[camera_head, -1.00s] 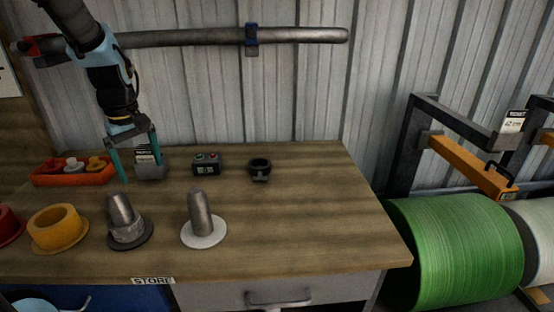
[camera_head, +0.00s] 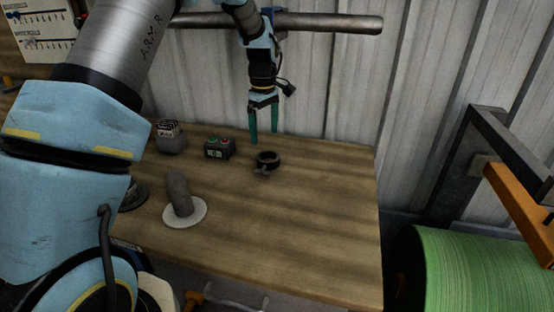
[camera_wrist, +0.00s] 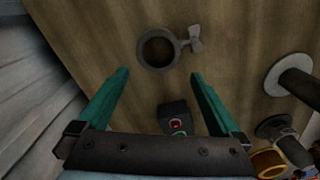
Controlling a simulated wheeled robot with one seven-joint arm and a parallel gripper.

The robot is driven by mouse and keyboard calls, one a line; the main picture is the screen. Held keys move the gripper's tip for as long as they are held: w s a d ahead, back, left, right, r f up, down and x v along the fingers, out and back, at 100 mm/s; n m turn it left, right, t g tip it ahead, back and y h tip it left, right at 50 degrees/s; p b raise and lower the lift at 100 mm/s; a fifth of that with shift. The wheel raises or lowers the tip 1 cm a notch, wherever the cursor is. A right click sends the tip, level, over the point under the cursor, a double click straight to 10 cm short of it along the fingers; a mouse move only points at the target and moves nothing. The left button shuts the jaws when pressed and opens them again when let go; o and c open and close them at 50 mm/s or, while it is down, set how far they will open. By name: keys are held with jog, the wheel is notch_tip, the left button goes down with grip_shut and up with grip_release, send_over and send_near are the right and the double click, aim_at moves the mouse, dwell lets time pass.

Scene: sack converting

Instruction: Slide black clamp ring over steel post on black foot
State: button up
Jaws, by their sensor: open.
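The black clamp ring (camera_head: 269,166) lies on the wooden bench with its small lug toward the front left. It also shows in the wrist view (camera_wrist: 142,50), just beyond the fingertips and between their lines. My gripper (camera_head: 264,136) is open and empty, pointing down, above and slightly behind the ring. The black foot (camera_head: 136,198) shows only at its edge in the head view, because my arm hides its steel post. The wrist view shows this black foot (camera_wrist: 269,128) with its post at the right.
A steel post (camera_head: 180,192) on a white foot (camera_head: 199,217) stands in front left of the ring. A small button box (camera_head: 219,149) and a grey labelled holder (camera_head: 171,143) stand left of the ring. A horizontal pipe (camera_head: 335,24) runs along the wall behind. The bench's right side is clear.

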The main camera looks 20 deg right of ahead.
aim_at(268, 151)
jog(key=shift+s+d+f+p, duration=0.2)
jog(key=shift+f+p, duration=0.5)
jog(key=shift+f, duration=1.2)
jog(key=shift+s+d+f+p, duration=0.15)
jog(key=shift+f+p, duration=0.55)
jog(key=shift+f, duration=1.2)
jog(key=shift+w+r, duration=0.1)
jog(key=shift+w, duration=0.05)
grip_shut()
